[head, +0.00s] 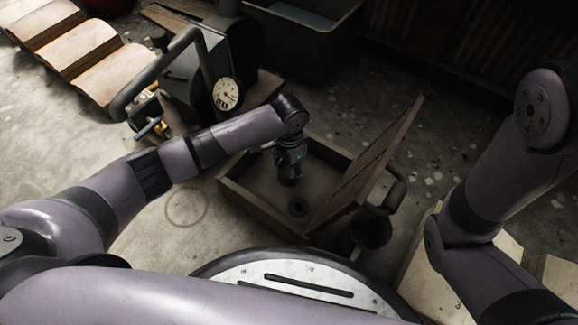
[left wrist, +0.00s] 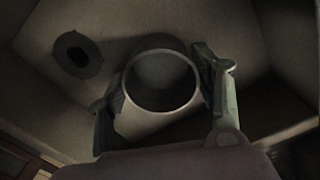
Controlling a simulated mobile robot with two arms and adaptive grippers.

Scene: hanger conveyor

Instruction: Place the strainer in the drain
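The strainer (left wrist: 160,82) is a grey, round, open-topped cup between the fingers of my left gripper (left wrist: 163,105) in the left wrist view. Both fingers appear to press on its sides. In the head view the left gripper (head: 290,172) points down inside a shallow wooden-sided basin, and the strainer is hard to make out there. My right gripper is out of view.
A wooden board (head: 365,170) leans up along the basin's right side. A dark can-like vessel with a handle (head: 372,228) stands right of it. A machine with a dial (head: 226,94) stands behind my left arm. A grey bin (head: 310,40) is at the back.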

